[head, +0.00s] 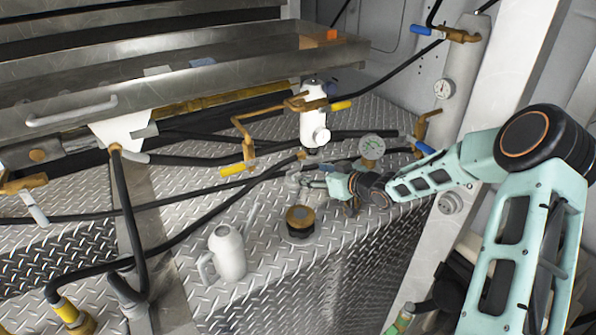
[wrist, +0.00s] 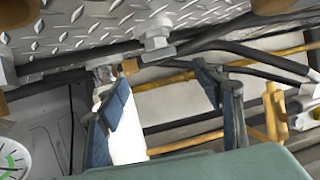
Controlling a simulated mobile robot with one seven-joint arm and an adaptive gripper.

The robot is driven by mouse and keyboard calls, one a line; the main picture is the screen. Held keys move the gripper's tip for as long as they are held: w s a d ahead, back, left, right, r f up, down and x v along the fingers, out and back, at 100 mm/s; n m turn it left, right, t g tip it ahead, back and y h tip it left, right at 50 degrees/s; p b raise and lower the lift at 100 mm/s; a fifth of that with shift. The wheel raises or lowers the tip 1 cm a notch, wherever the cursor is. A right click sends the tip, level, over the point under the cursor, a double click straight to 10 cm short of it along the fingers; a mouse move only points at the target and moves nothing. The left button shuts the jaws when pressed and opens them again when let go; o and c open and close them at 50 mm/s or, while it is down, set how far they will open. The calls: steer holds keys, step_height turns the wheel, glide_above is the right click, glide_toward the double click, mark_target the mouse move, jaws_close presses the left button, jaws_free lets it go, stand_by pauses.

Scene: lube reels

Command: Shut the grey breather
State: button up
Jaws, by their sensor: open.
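A small grey fitting (head: 293,180) stands on the diamond-plate deck in the head view, just left of my gripper (head: 314,184). It looks like the grey breather, but it is small and partly confused with my fingertips. In the wrist view a grey fitting (wrist: 157,40) stands out from the plate, beyond and above my gripper (wrist: 165,105). I cannot tell for certain that it is the same part, or how it is set. My gripper's two blue-padded fingers are spread apart with nothing held between them.
A brass-topped cap (head: 300,216) and a white jug (head: 226,253) stand nearby on the deck. A white cylinder (head: 313,125) with a yellow-handled brass valve is behind. A gauge (head: 371,147) is to the right. Black hoses (head: 200,200) cross the deck. A metal tray (head: 180,85) overhangs the back.

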mark_target(295, 170)
steer(key=x, duration=0.8)
steer(key=shift+w+f, duration=0.1)
steer(key=shift+f, duration=0.05)
steer(key=c, duration=1.2)
steer(key=shift+o, duration=0.2)
steer(key=shift+f, duration=0.1)
